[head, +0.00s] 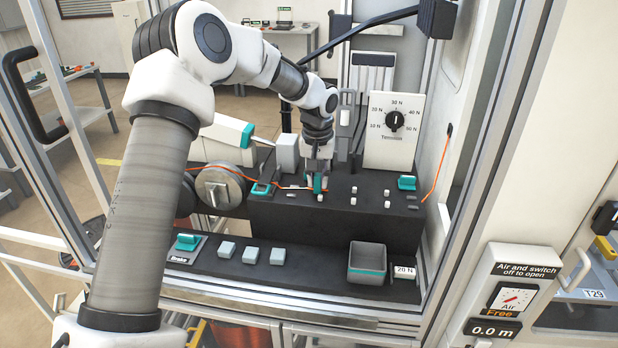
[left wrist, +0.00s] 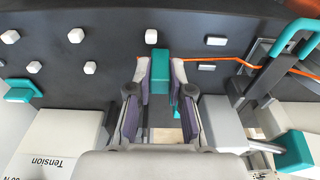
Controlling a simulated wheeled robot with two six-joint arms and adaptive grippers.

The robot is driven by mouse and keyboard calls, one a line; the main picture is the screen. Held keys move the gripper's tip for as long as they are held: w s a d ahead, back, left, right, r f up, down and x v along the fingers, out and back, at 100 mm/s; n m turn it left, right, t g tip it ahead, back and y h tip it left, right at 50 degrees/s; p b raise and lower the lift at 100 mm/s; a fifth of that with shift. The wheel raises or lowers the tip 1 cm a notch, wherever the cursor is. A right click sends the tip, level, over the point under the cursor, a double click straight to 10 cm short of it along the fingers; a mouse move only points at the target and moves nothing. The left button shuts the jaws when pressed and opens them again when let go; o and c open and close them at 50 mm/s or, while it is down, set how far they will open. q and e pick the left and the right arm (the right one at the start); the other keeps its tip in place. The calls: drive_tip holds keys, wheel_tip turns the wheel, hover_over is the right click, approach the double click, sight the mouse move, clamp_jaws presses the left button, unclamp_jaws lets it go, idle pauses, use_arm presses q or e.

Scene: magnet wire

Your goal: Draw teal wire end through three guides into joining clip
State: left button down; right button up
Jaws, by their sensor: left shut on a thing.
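The teal wire end (head: 317,184) is a small teal block with an orange wire (head: 290,187) running left from it. My left gripper (head: 318,178) is shut on it, low over the black bench top. In the left wrist view the teal block (left wrist: 158,66) sits between the two fingers, and the wire (left wrist: 215,59) leads off right. White pegs, apparently the guides, stand on the bench, including one (head: 353,189) right of the gripper. A teal clip (head: 407,183), apparently the joining clip, is further right; it also shows in the left wrist view (left wrist: 20,92). My right gripper is not in view.
A metal spool (head: 219,186) and a teal clamp (head: 262,188) lie left of the gripper. The tension dial panel (head: 394,130) stands behind the pegs. A grey bin (head: 367,263) and the teal brake handle (head: 187,241) are on the lower front ledge.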

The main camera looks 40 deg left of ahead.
use_arm(q)
drive_tip(key=shift+w+d+b, duration=0.2)
drive_tip(key=shift+w+d, duration=0.45)
drive_tip(key=shift+d, duration=0.4)
drive_tip(key=shift+w+d+b, duration=0.15)
drive_tip(key=shift+w+d, duration=0.45)
drive_tip(key=shift+d, duration=0.4)
drive_tip(key=shift+w+d+b, duration=0.2)
drive_tip(key=shift+w+d, duration=0.45)
drive_tip(key=shift+d, duration=0.4)
drive_tip(key=shift+w+d+r+p, duration=0.1)
drive_tip(key=shift+w+d+p, duration=0.05)
drive_tip(key=shift+d+p, duration=0.15)
drive_tip(key=shift+w+d+p, duration=0.8)
drive_tip(key=shift+d+p, duration=0.05)
drive_tip(key=shift+d, duration=0.4)
drive_tip(key=shift+w+d+p, duration=0.75)
drive_tip(key=shift+d+p, duration=0.1)
drive_tip(key=shift+d, duration=0.4)
drive_tip(key=shift+w+d+p, duration=0.8)
drive_tip(key=shift+d+p, duration=0.05)
drive_tip(key=shift+d, duration=0.4)
drive_tip(key=shift+w+d+p, duration=0.45)
drive_tip(key=shift+d, duration=0.3)
drive_tip(key=shift+w+d+p, duration=0.5)
drive_tip(key=shift+d, duration=0.25)
drive_tip(key=shift+w+d+p, duration=0.45)
drive_tip(key=shift+d, duration=0.3)
drive_tip(key=shift+w+d, duration=0.25)
drive_tip(key=shift+d, duration=0.25)
